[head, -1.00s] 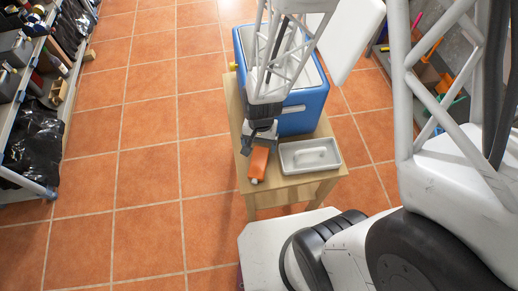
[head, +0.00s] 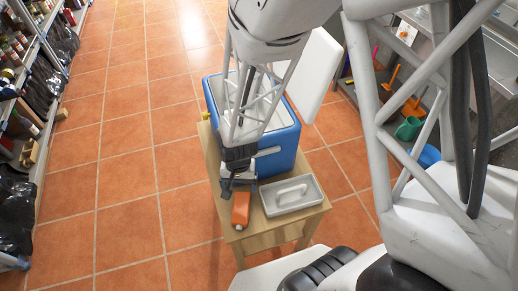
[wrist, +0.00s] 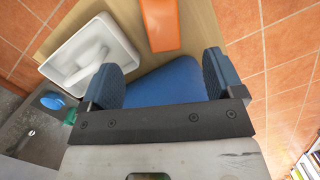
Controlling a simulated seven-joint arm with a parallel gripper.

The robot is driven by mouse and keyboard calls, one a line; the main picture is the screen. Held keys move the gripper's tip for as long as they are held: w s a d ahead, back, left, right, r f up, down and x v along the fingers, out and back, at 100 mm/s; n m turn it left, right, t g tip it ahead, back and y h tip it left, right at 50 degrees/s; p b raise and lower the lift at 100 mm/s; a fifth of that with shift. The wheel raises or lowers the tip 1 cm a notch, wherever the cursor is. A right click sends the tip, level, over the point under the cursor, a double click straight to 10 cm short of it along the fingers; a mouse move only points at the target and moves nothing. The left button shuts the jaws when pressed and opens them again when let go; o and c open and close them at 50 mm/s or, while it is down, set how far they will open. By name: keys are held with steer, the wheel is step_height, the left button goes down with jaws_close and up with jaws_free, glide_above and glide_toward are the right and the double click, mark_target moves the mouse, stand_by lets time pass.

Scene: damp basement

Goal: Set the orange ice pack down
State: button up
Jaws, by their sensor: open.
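The orange ice pack (head: 241,208) lies flat on the small wooden table (head: 264,237), near its front left edge. In the wrist view the ice pack (wrist: 161,24) is at the top, beyond my fingertips, with nothing of it between them. My gripper (head: 233,187) is just behind the ice pack in the head view, partly hidden by my wrist. In the wrist view my gripper (wrist: 165,72) has its two blue pads wide apart and is empty. I cannot tell its exact height over the table.
A blue cooler (head: 284,152) with its white lid (head: 318,62) open stands behind the gripper on the table. A white tray (head: 308,196) with a handle-like raised part sits right of the ice pack. Loaded shelves stand left and right. The tiled floor (head: 120,200) at left is clear.

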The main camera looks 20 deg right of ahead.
steer(key=s+d+r+n+t, duration=0.1)
steer(key=s+d+r, duration=0.1)
steer(key=r, duration=0.9)
steer(key=s+d+r+n+t, duration=0.1)
steer(key=s+d+r, duration=0.2)
steer(key=r, duration=0.9)
steer(key=s+d+r+n+t, duration=0.2)
steer(key=s+d+r, duration=0.1)
steer(key=r, duration=0.9)
steer(key=shift+s+d+h, duration=0.25)
steer(key=shift+d+h, duration=0.15)
steer(key=shift+d, duration=0.35)
